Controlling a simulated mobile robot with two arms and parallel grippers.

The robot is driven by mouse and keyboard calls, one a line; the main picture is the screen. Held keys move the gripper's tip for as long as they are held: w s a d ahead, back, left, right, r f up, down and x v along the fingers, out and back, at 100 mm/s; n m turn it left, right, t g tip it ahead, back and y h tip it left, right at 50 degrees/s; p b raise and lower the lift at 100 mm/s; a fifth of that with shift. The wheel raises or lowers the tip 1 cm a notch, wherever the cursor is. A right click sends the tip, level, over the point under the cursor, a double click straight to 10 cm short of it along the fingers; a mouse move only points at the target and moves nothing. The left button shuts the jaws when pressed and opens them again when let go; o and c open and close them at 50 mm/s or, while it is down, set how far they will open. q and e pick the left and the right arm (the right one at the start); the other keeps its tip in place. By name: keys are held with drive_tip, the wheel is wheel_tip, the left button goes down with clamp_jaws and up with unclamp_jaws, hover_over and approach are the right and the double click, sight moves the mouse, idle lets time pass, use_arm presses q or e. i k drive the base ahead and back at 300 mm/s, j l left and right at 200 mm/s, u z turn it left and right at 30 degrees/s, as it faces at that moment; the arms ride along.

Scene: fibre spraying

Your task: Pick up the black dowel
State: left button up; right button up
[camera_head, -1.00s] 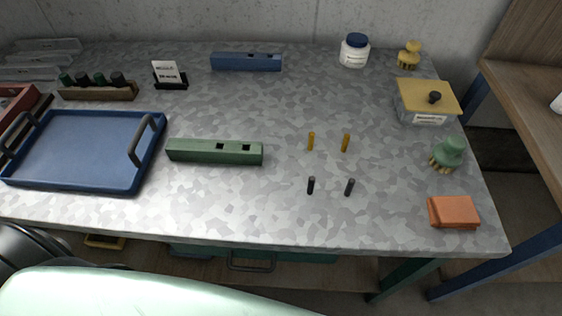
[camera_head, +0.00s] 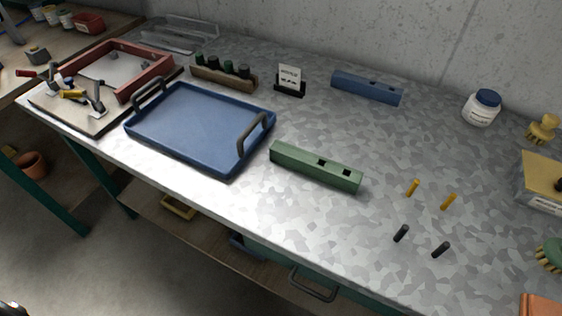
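Two dark dowels stand upright near the front right of the grey metal table. The left one is the black dowel (camera_head: 401,233). The right one, a dark grey dowel (camera_head: 441,250), looks slightly lighter. Two yellow dowels, one left (camera_head: 412,187) and one right (camera_head: 448,201), stand just behind them. A green block (camera_head: 300,167) with two square holes lies to the left of the dowels. A similar blue block (camera_head: 350,83) lies at the back.
A blue tray (camera_head: 200,170) with two dark handles sits left of the green block. A red frame (camera_head: 155,80) is at far left. A white jar (camera_head: 482,108), a yellow-lidded box (camera_head: 545,170) and brushes line the right. Bare table surrounds the dowels.

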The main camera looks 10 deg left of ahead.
sight(441, 248)
drive_tip(key=i+l+z, duration=0.1)
drive_tip(key=z, duration=1.05)
drive_tip(key=l, duration=0.1)
